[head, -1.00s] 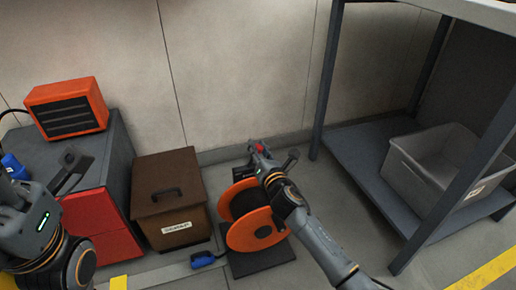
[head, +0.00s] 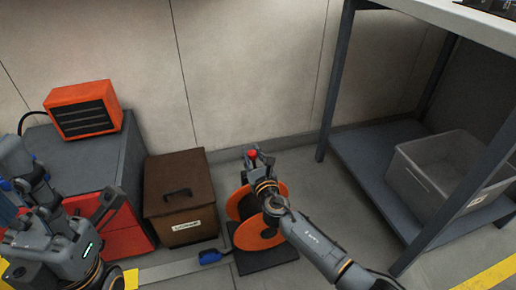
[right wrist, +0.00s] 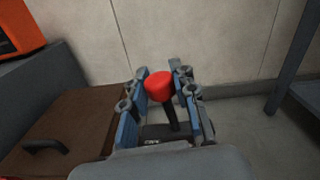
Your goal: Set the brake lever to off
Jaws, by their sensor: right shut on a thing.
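The brake lever has a red knob (head: 252,154) on a dark shaft, behind the orange cable reel (head: 262,238). In the right wrist view the red knob (right wrist: 159,86) stands between my right gripper's (right wrist: 160,82) blue-padded fingers, its shaft leaning a little left at the top. My right gripper (head: 258,160) is shut on the lever. The lever's base is mostly hidden by the gripper and reel. My left gripper (head: 70,200) is at the left, in front of the grey and red cabinet, away from the lever; its jaw opening is unclear.
A brown scrap box (head: 180,205) stands left of the reel, with a blue connector (head: 209,257) on the floor. An orange heater (head: 84,108) sits on the cabinet. At the right is a shelf frame (head: 375,160) with a grey bin (head: 440,172). The wall is close behind.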

